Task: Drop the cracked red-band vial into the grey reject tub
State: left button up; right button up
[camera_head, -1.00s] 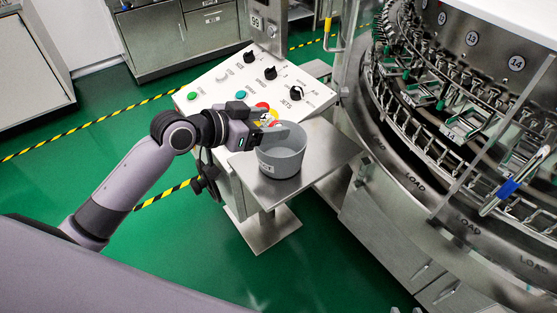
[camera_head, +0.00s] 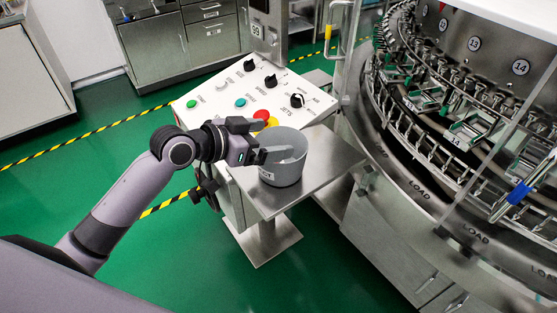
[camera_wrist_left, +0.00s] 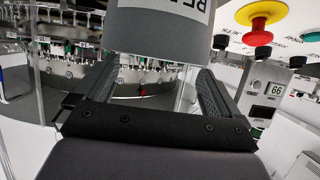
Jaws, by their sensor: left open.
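The grey reject tub (camera_head: 283,172) stands upright on a steel shelf beside the control panel. Its lower wall, with part of a printed label, shows at the top of the left wrist view (camera_wrist_left: 150,25). My left gripper (camera_head: 268,142) is at the tub's left side, its fingers reaching along the rim. In the left wrist view its two fingers (camera_wrist_left: 157,88) are spread, with nothing held between them. I cannot make out the cracked red-band vial in either view; most of the tub's inside is hidden. My right gripper is not in view.
The steel shelf (camera_head: 325,165) has bare room right of the tub. The sloped control panel (camera_head: 225,90) with knobs and buttons stands behind my left gripper. The rotary washer (camera_head: 440,120) with several racks fills the right side. Green floor is open at lower left.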

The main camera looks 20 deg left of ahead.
pick_arm(q)
jog(key=v, duration=0.7)
dwell(0.3)
jog(key=s+d+f+n+g+y, duration=0.1)
jog(key=s+f+n+g+y, duration=0.2)
jog(key=s+f, duration=0.95)
jog(key=s+a+f+n+g+y, duration=0.1)
jog(key=s+a+f+g+y, duration=0.1)
jog(key=s, duration=0.4)
jog(key=s+a+f+n+g+y, duration=0.2)
jog(key=s+f+y, duration=0.1)
jog(key=s, duration=0.3)
jog(key=w+d+f+t+h+p, duration=0.2)
jog(key=w+d+f+t+p, duration=0.1)
jog(key=w+f+t+p, duration=0.1)
jog(key=shift+w+f+m+t, duration=0.4)
jog(key=shift+w+f+t, duration=0.05)
jog(key=shift+w+t, duration=0.95)
